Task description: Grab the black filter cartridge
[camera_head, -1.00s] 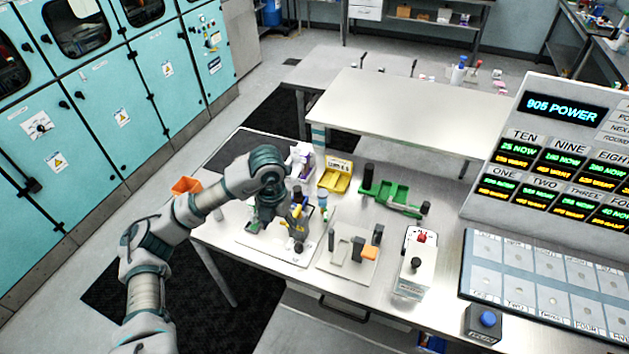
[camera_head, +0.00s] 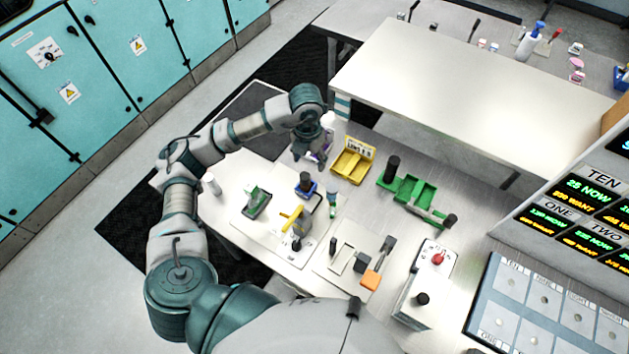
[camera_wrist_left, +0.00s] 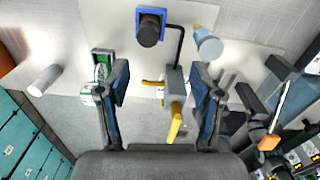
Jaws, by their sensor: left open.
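A black cylinder, which looks like the filter cartridge (camera_head: 306,179), stands in a small blue holder on the white board (camera_head: 268,231). It also shows at the top of the left wrist view (camera_wrist_left: 149,33). A second black cylinder (camera_head: 391,166) stands at the end of a green tray; I cannot tell for certain which one is the cartridge. My left gripper (camera_head: 308,157) hangs just behind the blue holder in the head view, partly hiding a white and purple item. In the wrist view its fingers (camera_wrist_left: 159,84) are apart and empty, with the cylinder beyond them. My right gripper is not in view.
The yellow fixture (camera_head: 292,218) and a green-black module (camera_head: 257,201) flank the front of the blue holder. A yellow bin (camera_head: 352,165) and green tray (camera_head: 413,192) stand to the right. A white box with a red knob (camera_head: 424,285) is farther right. The rear table (camera_head: 460,85) is largely clear.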

